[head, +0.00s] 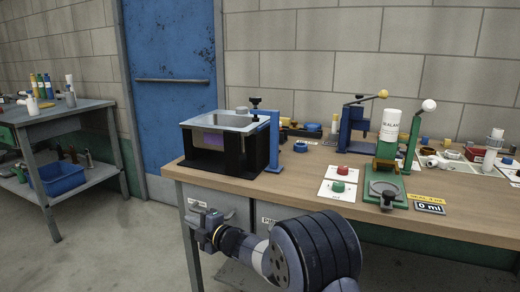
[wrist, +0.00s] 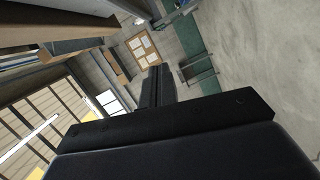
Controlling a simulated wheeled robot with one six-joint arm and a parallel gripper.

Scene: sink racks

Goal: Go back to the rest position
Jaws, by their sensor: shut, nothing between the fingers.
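My gripper (wrist: 156,72) shows in the wrist view as dark fingers closed together, with nothing between them. They point away from the bench into open room. The wooden workbench (head: 310,187) stands beyond and above the arm.
A side table (head: 65,115) stands left. Floor between is clear.

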